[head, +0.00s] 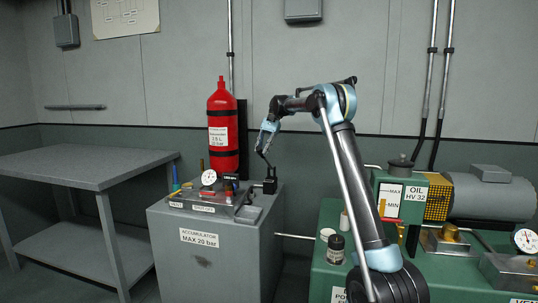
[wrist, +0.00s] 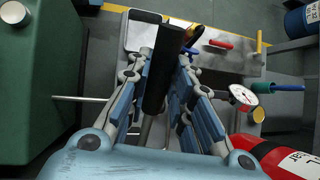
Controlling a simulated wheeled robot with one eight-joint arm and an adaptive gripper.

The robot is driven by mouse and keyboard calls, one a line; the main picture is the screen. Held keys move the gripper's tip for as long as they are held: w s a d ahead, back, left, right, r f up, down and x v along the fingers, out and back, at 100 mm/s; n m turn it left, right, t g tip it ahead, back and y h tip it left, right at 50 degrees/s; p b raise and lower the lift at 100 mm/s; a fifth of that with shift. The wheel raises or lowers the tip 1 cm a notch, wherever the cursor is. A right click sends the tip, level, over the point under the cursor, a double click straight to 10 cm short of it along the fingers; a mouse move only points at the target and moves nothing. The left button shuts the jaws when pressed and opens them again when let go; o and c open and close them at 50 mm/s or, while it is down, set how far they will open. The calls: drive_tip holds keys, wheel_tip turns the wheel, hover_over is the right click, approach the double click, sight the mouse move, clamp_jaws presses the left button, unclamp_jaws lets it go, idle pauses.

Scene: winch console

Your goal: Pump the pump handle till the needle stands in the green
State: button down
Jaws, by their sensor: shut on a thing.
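The pump handle (head: 267,164) rises from the small dark pump on the accumulator cabinet's top and leans up and left. My gripper (head: 263,147) is shut on its upper end. In the wrist view, the black grip of the pump handle (wrist: 158,80) lies between both fingers of my gripper (wrist: 163,68). The round white gauge (head: 208,177) stands left of the pump; it also shows in the wrist view (wrist: 241,97). Its needle is too small to read surely against the green.
The accumulator cabinet (head: 206,268) carries a plate with small valves. A red cylinder (head: 222,120) stands behind it. A grey table (head: 85,165) is at the left. The green oil unit (head: 318,272) with a motor (head: 490,198) is at the right.

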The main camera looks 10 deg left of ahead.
drive_tip(key=shift+w, duration=0.15)
drive_tip(key=c, duration=1.4)
unclamp_jaws()
drive_tip(key=shift+v, duration=6)
drive_tip(key=shift+w+d+f, duration=0.1)
drive_tip(key=shift+d, duration=0.05)
